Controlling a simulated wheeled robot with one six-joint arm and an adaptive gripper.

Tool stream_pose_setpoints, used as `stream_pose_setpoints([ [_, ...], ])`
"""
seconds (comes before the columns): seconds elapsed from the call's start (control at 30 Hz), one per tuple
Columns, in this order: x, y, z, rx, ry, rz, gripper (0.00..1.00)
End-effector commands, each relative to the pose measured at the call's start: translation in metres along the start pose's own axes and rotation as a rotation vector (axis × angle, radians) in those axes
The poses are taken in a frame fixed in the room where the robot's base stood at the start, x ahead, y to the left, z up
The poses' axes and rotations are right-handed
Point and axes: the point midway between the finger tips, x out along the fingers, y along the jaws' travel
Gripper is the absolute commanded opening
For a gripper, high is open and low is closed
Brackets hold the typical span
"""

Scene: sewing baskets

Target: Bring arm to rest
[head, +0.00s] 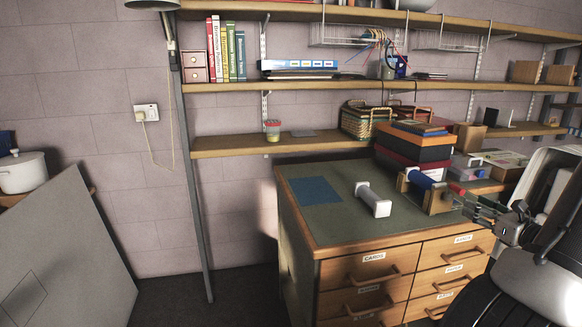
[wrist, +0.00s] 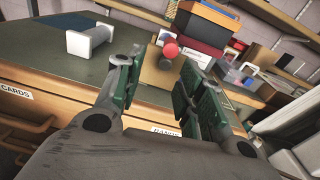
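My gripper (head: 470,204) is at the right in the head view, by the right part of the cabinet top. In the wrist view my gripper (wrist: 160,78) has its two green-padded fingers apart, with nothing held between them. A wooden holder (head: 438,200) with a blue roll (head: 420,179) stands just beyond the fingertips. The holder also shows in the wrist view (wrist: 158,76), with a red knob (wrist: 171,50) above it. A white empty spool (head: 373,199) lies on the cabinet top, and it also shows in the wrist view (wrist: 90,41).
The green cabinet top (head: 300,190) has a blue mat (head: 315,190) at its left. Stacked boxes (head: 413,150) stand behind the holder, with clear plastic boxes (head: 468,167) to their right. Wall shelves (head: 290,86) run above. A leaning grey panel (head: 65,255) is at the left.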

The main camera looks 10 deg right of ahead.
Motion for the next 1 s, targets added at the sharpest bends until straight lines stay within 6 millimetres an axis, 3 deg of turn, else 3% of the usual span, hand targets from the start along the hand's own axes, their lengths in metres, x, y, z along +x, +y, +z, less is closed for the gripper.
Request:
stream_pose_setpoints([
  [0.13,-0.02,0.046,-0.03,-0.053,0.115,0.169,0.38],
  [0.2,-0.04,0.076,-0.039,-0.117,0.184,0.292,0.38],
  [0.4,-0.097,0.164,-0.033,-0.471,0.349,0.768,0.38],
  [0.5,-0.128,0.191,-0.024,-0.704,0.408,1.016,0.38],
  [0.6,-0.155,0.203,-0.011,-0.973,0.451,1.257,0.38],
  [0.73,-0.177,0.204,0.014,-1.348,0.476,1.518,0.38],
  [0.9,-0.181,0.202,0.058,-1.844,0.453,1.726,0.38],
  [1.0,-0.175,0.21,0.087,-2.115,0.402,1.763,0.38],
])
